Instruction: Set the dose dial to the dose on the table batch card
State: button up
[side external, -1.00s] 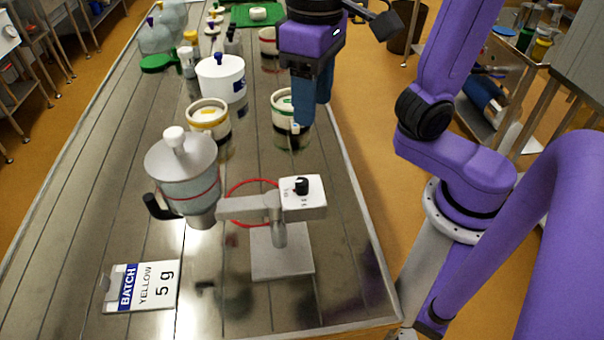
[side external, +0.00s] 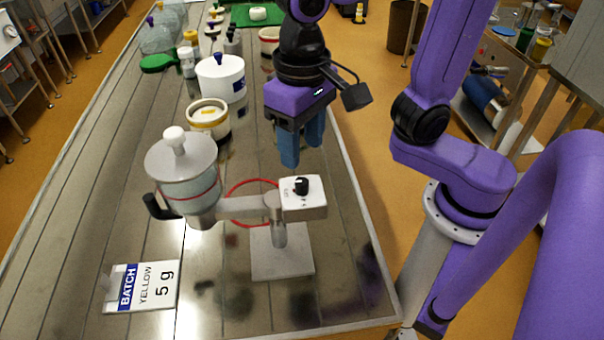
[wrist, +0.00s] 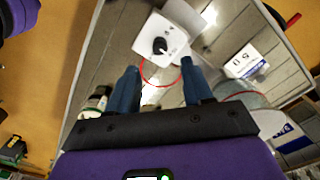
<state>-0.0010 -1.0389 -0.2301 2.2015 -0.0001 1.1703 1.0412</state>
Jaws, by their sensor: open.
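The batch card (side external: 142,287) stands at the table's front left and reads "BATCH YELLOW 5 g"; it also shows in the wrist view (wrist: 245,62). The dose dial is a black knob (side external: 301,186) on a white plate (side external: 313,208) at the right end of the doser's arm. In the wrist view the knob (wrist: 160,46) sits beyond my fingertips; its marks are too small to read. The doser's hopper (side external: 186,185) is to the left. My gripper (side external: 302,158) is open and empty, above and behind the dial, apart from it; its blue fingers show in the wrist view (wrist: 159,72).
A red ring (side external: 250,182) shows behind the doser's arm. A yellow-banded mould (side external: 208,115) and a white lidded pot (side external: 221,80) stand farther back. The doser's base plate (side external: 281,262) is on the table, with bare table (side external: 235,300) in front.

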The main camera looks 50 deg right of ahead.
aim_at(302, 181)
notch_tip(302, 181, down, 8)
jog(key=shift+r, duration=0.2)
grip_shut()
